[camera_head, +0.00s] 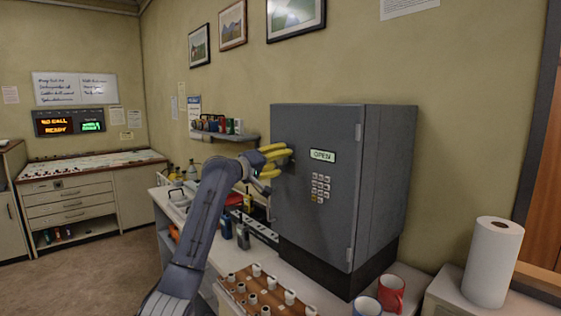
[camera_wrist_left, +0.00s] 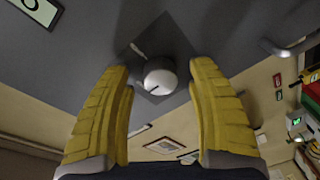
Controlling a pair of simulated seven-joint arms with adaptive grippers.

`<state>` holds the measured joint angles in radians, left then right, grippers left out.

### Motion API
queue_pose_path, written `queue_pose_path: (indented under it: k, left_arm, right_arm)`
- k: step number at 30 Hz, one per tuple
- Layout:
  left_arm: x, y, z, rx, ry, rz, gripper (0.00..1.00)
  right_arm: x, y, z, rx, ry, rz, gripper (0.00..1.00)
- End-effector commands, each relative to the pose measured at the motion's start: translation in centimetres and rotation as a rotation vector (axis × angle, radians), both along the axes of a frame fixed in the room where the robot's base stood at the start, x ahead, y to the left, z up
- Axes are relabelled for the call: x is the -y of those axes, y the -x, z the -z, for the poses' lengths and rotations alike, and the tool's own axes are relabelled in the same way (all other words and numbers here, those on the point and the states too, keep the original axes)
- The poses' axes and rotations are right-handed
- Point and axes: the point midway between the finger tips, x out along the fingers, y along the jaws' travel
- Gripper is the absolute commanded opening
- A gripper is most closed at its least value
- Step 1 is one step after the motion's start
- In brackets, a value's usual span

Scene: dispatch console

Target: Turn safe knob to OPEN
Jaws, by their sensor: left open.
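The grey safe (camera_head: 328,220) stands on the counter with its door facing me. Its display (camera_head: 322,155) reads OPEN, and a keypad (camera_head: 320,188) sits below it. My left gripper (camera_head: 279,161) has yellow fingers and is at the left part of the safe door. In the left wrist view, my left gripper (camera_wrist_left: 160,110) is open, with a finger on either side of the round silver safe knob (camera_wrist_left: 158,76). The knob has a dark line on its face and appears clear of both fingers. In the head view the knob is hidden behind the gripper. My right gripper is not in view.
A wooden rack (camera_head: 262,292) with several white pieces stands in front of the safe. A red mug (camera_head: 391,293), a blue mug (camera_head: 367,306) and a paper towel roll (camera_head: 493,262) are at right. A wall shelf (camera_head: 222,136) holds small items behind my arm.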

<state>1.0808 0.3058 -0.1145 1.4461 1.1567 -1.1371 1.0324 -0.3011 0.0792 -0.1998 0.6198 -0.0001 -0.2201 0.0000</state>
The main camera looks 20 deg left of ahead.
Motion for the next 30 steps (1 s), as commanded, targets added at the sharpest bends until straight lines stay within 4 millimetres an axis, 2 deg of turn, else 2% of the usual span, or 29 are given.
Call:
queue_pose_path:
  k: [15,30]
  left_arm:
    - [0.4,-0.7,0.04,0.0,0.0,0.0,0.6]
    - [0.4,-0.69,0.03,0.0,0.0,0.0,0.02]
  right_arm:
    - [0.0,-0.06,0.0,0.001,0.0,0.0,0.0]
    - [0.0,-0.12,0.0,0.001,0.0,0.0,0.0]
